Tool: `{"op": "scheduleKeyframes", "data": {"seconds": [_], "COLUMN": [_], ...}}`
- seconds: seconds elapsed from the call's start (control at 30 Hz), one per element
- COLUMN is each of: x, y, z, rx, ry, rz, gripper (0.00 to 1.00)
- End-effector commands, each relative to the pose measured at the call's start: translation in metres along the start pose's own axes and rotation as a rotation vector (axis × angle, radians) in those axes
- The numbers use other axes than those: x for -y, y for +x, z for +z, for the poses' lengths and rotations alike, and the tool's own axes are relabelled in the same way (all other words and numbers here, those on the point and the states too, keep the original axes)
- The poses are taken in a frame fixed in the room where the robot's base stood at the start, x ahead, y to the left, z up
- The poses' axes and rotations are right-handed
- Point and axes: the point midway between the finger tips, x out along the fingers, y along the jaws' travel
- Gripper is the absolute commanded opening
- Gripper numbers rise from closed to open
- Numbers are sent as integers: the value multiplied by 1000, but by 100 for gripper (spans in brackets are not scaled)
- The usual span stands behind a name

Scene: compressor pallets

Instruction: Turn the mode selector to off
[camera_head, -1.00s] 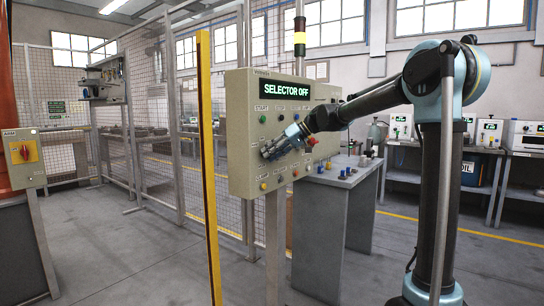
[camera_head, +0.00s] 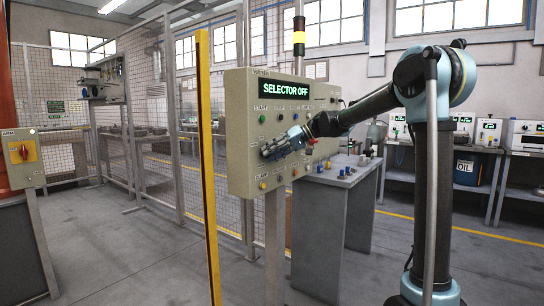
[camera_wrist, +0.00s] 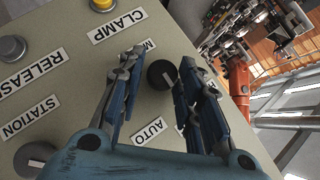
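The control panel (camera_head: 240,135) stands in the middle of the head view, and its display (camera_head: 285,89) reads "SELECTOR OFF". My gripper (camera_head: 270,150) is at the panel face, below the display. In the wrist view my gripper (camera_wrist: 160,66) is open, with its two blue fingers spread. A round black selector knob (camera_wrist: 160,73) with a pale pointer mark shows between and just beyond the fingers. No finger clearly touches it. An "AUTO" label (camera_wrist: 149,131) lies near it, and another label starting with "M" is partly hidden by a finger. In the head view my gripper hides the knob.
A second black knob (camera_wrist: 36,159), a grey button (camera_wrist: 12,48) and a yellow button (camera_wrist: 102,4) sit on the same panel. A yellow post (camera_head: 208,165) stands left of the panel. A grey bench (camera_head: 335,215) stands behind it. A box with a red switch (camera_head: 23,153) is far left.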

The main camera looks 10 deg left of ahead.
Motion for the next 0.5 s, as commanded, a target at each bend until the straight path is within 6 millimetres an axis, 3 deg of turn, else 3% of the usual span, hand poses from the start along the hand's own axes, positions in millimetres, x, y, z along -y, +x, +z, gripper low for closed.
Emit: {"op": "scheduleKeyframes", "data": {"seconds": [0.5], "x": [1], "y": [-8], "z": [0], "rx": [1], "ry": [0], "rz": [-2], "gripper": [46]}}
